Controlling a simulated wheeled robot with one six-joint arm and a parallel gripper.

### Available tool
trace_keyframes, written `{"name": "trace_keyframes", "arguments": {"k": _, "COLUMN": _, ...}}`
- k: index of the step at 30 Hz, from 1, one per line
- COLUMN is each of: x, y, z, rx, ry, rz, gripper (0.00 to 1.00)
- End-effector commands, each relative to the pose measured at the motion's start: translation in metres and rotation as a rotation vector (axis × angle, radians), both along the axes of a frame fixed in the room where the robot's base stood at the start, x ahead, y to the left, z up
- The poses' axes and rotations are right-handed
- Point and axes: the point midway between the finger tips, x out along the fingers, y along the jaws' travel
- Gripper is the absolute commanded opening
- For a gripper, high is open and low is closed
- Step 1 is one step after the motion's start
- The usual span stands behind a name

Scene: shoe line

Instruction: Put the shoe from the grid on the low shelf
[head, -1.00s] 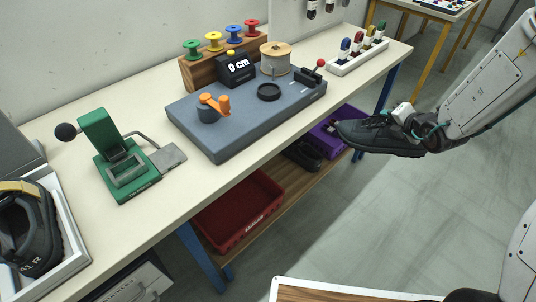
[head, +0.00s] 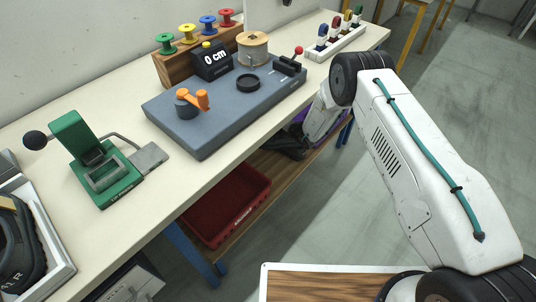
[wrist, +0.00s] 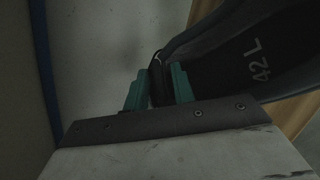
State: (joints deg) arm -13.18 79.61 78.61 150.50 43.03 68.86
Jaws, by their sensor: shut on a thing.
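My gripper (wrist: 160,88) is shut on a dark shoe (wrist: 235,55). Its teal fingers pinch the shoe's edge in the wrist view, and the shoe's inside reads "42 L". In the head view my arm reaches down beside the bench toward the low shelf (head: 290,178), a wooden board under the bench. My fingers are not clear there. A dark shape (head: 284,147) shows at the shelf's far part; whether it is the held shoe or another one I cannot tell. A wooden edge (wrist: 297,112) shows below the shoe in the wrist view. Contact with it cannot be judged.
A red bin (head: 240,218) fills the near part of the shelf. A purple box (head: 300,117) is mostly hidden behind my arm. The bench top (head: 185,185) above carries a green clamp (head: 98,165) and a grey fixture (head: 205,130). Another shoe (head: 18,255) lies in a tray at left.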

Motion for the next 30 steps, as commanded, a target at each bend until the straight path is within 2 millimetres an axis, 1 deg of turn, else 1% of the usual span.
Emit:
{"name": "trace_keyframes", "arguments": {"k": 1, "x": -0.002, "y": 0.018, "z": -0.019, "rx": 0.005, "ry": -0.001, "rz": 0.017, "gripper": 0.0}}
{"name": "trace_keyframes", "arguments": {"k": 3, "x": -0.005, "y": 0.036, "z": -0.036, "rx": 0.011, "ry": -0.003, "rz": 0.033, "gripper": 0.0}}
{"name": "trace_keyframes", "arguments": {"k": 6, "x": -0.008, "y": 0.053, "z": -0.052, "rx": 0.017, "ry": -0.005, "rz": 0.048, "gripper": 0.0}}
{"name": "trace_keyframes", "arguments": {"k": 9, "x": -0.01, "y": 0.062, "z": -0.063, "rx": 0.022, "ry": -0.005, "rz": 0.054, "gripper": 0.0}}
{"name": "trace_keyframes", "arguments": {"k": 11, "x": -0.011, "y": 0.065, "z": -0.071, "rx": 0.023, "ry": -0.005, "rz": 0.057, "gripper": 0.0}}
{"name": "trace_keyframes", "arguments": {"k": 18, "x": -0.012, "y": 0.065, "z": -0.114, "rx": 0.023, "ry": -0.005, "rz": 0.057, "gripper": 0.0}}
{"name": "trace_keyframes", "arguments": {"k": 25, "x": -0.012, "y": 0.062, "z": -0.136, "rx": 0.022, "ry": 0.0, "rz": 0.054, "gripper": 0.0}}
{"name": "trace_keyframes", "arguments": {"k": 30, "x": -0.013, "y": 0.062, "z": -0.158, "rx": 0.022, "ry": 0.0, "rz": 0.054, "gripper": 0.0}}
